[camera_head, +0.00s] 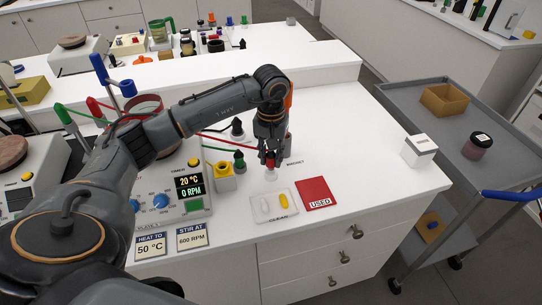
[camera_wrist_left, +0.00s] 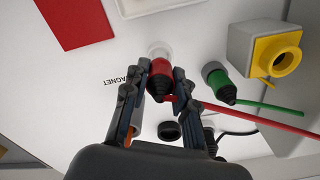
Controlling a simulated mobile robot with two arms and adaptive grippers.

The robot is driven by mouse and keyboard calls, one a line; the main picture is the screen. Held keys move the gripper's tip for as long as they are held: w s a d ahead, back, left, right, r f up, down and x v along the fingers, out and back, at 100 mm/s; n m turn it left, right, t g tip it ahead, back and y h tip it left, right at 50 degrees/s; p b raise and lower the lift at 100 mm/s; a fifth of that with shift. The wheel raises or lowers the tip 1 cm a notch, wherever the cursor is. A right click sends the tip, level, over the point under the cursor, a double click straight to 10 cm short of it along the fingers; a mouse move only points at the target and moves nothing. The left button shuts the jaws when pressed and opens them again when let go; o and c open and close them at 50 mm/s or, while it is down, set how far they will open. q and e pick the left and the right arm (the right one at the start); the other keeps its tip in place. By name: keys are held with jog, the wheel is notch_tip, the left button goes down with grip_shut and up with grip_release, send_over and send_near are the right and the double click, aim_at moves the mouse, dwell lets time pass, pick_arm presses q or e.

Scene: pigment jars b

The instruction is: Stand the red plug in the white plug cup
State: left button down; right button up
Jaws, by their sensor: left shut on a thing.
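My left gripper (camera_head: 269,162) is shut on the red plug (camera_wrist_left: 160,74), which also shows between the fingertips in the head view (camera_head: 270,158). In the wrist view my left gripper (camera_wrist_left: 155,85) has one finger on each side of the plug. The small white plug cup (camera_wrist_left: 159,49) shows at the plug's far end, and in the head view the cup (camera_head: 270,176) is right below it. The plug looks lined up with the cup; I cannot tell how deep its end is in it. A red cable (camera_wrist_left: 270,122) trails from the plug. My right gripper is not in view.
A green plug (camera_head: 239,161) and a yellow socket (camera_head: 223,180) stand left of the cup, with a black plug (camera_head: 237,128) behind. In front are a white tray (camera_head: 262,214) and a red USED mat (camera_head: 315,194). The counter to the right is mostly clear.

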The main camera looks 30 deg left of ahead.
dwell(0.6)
pick_arm(q)
jog(key=shift+f+b, duration=1.35)
jog(key=shift+b, duration=0.05)
jog(key=c, duration=1)
grip_release()
jog(key=shift+r, duration=0.1)
notch_tip(320, 180, up, 12)
jog(key=shift+f, duration=0.1)
